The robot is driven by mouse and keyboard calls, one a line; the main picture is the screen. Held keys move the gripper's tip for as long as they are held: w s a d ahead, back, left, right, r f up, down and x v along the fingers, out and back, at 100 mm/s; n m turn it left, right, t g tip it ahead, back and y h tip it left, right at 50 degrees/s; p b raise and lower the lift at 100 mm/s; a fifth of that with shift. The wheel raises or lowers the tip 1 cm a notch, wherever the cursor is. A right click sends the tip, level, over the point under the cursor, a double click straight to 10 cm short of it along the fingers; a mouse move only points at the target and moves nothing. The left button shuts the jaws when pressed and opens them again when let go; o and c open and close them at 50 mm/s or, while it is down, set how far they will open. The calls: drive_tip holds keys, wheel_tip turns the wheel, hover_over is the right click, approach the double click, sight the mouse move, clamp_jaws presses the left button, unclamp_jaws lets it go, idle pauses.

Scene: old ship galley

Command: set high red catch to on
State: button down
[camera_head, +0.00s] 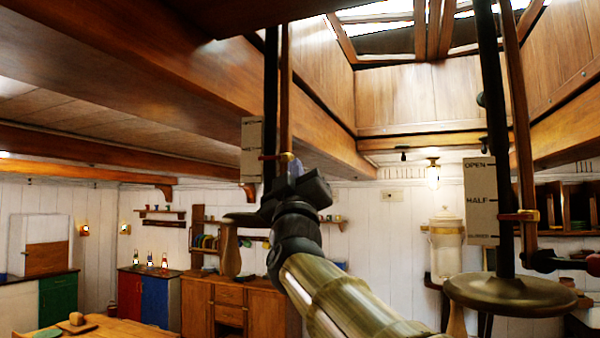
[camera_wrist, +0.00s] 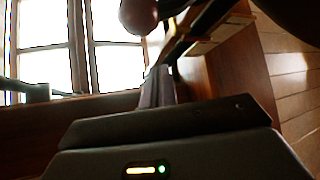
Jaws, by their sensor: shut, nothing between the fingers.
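Two dark upright rods hang below the skylight, each with a labelled plate beside it. On the left rod a small red and brass piece (camera_head: 268,157) sits beside the left plate (camera_head: 251,150). On the right rod a red and brass piece (camera_head: 518,215) sits beside the right plate (camera_head: 481,200), marked OPEN, HALF and a lowest word too blurred to read. I cannot tell which piece is the high red catch. My gripper (camera_head: 291,165) is shut and empty, just right of the left piece; contact is unclear. In the wrist view its fingers (camera_wrist: 157,87) point up near a reddish-brown rounded knob (camera_wrist: 138,14).
Heavy ceiling beams (camera_head: 190,80) are close at the upper left. A wooden table (camera_head: 110,328) and cupboards (camera_head: 225,303) stand below.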

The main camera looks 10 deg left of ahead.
drive_tip(key=b+v, duration=0.7)
drive_tip(key=v, duration=0.2)
drive_tip(key=shift+s+f, duration=0.25)
drive_tip(key=shift+f, duration=0.05)
